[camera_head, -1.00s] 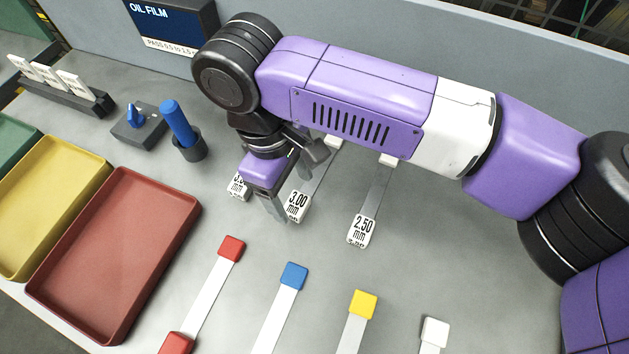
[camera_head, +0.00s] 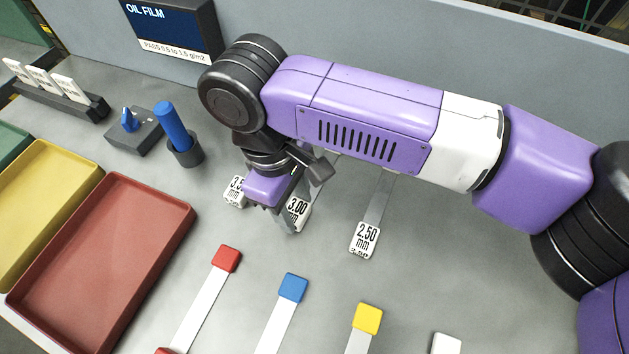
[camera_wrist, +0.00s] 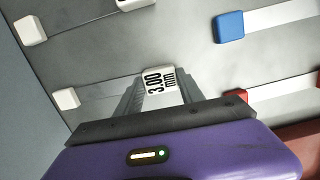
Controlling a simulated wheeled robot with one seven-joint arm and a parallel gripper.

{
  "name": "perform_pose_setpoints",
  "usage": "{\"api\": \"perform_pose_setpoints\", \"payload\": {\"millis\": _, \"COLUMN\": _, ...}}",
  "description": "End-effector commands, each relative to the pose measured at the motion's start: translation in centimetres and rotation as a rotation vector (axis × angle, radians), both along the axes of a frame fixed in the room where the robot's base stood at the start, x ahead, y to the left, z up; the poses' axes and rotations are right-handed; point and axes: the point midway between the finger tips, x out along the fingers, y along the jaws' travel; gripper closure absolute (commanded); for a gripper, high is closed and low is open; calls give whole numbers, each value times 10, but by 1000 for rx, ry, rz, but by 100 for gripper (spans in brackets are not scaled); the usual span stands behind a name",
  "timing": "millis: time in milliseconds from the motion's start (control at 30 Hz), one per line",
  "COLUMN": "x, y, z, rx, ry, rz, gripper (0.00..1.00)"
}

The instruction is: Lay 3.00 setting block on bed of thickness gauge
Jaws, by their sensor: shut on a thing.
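The 3.00 setting block (camera_head: 300,210) is a white labelled end on a thin steel strip, partly covered by my fingers in the head view. In the wrist view, the 3.00 block (camera_wrist: 158,82) sits between my two fingers, its label facing the camera. My gripper (camera_head: 288,219) is shut on this block, low over the bench; its fingers also show in the wrist view (camera_wrist: 160,95). The block appears to be at bench level; I cannot tell whether it is lifted. I cannot make out the thickness gauge or its bed in these views.
The 3.50 block (camera_head: 235,190) is close left of my gripper, the 2.50 block (camera_head: 364,240) to the right. Strips with red (camera_head: 226,258), blue (camera_head: 293,288) and yellow (camera_head: 367,319) ends lie in front. A red tray (camera_head: 110,255) and a blue-handled tool (camera_head: 174,127) stand left.

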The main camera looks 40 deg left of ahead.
Motion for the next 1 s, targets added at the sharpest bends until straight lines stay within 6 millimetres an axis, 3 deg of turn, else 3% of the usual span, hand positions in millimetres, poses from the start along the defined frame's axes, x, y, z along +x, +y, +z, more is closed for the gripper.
{"api": "perform_pose_setpoints", "payload": {"millis": 767, "x": 0, "y": 0, "z": 49, "rx": 0, "ry": 1, "rz": 0, "gripper": 99}}
{"api": "perform_pose_setpoints", "payload": {"millis": 1000, "x": 0, "y": 0, "z": 50, "rx": 0, "ry": 0, "rz": 0, "gripper": 99}}
